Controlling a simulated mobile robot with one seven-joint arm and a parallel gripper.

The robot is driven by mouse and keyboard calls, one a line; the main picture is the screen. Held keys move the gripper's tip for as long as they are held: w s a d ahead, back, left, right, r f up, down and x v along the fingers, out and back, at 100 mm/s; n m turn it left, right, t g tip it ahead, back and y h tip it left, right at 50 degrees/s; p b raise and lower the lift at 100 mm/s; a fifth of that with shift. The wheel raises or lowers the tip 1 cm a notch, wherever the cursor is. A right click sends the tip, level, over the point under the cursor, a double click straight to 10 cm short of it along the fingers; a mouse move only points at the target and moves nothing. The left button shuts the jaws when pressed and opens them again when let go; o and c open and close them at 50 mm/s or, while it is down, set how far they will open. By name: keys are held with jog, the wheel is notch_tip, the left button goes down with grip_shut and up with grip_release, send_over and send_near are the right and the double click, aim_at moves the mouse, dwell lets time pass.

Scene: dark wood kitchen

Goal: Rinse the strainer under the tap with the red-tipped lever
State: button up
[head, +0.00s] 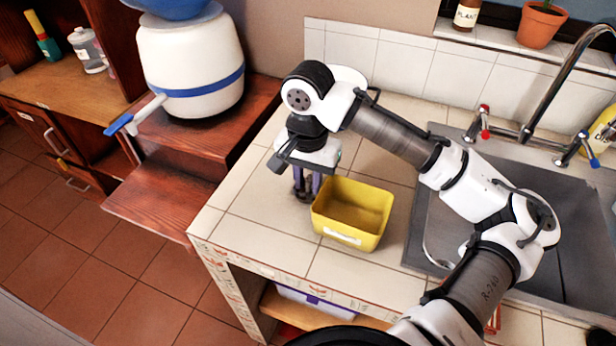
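The tap (560,85) is a tall chrome spout behind the grey sink (590,215) on the right. The red-tipped lever (484,122) stands to its left, and a blue-tipped lever (578,150) to its right. A curved pale rim (432,254) shows at the sink's left side, mostly behind my arm; I cannot tell if it is the strainer. No other strainer is clearly visible. My gripper (307,194) points down over the counter, just left of a yellow tub (376,208). Its purple fingers are partly shadowed, and their gap is unclear. I see nothing held.
The tiled counter (270,215) is clear left of the tub. A plant pot (540,24) and a brown bottle (467,14) stand on the ledge. A yellow bottle (602,130) is right of the tap. A white-and-blue container (190,60) stands on the wooden steps.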

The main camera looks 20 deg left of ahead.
aim_at(308, 179)
jog(key=shift+o, duration=0.5)
notch_tip(308, 179, up, 12)
jog(key=shift+r, duration=0.15)
jog(key=shift+o, duration=0.5)
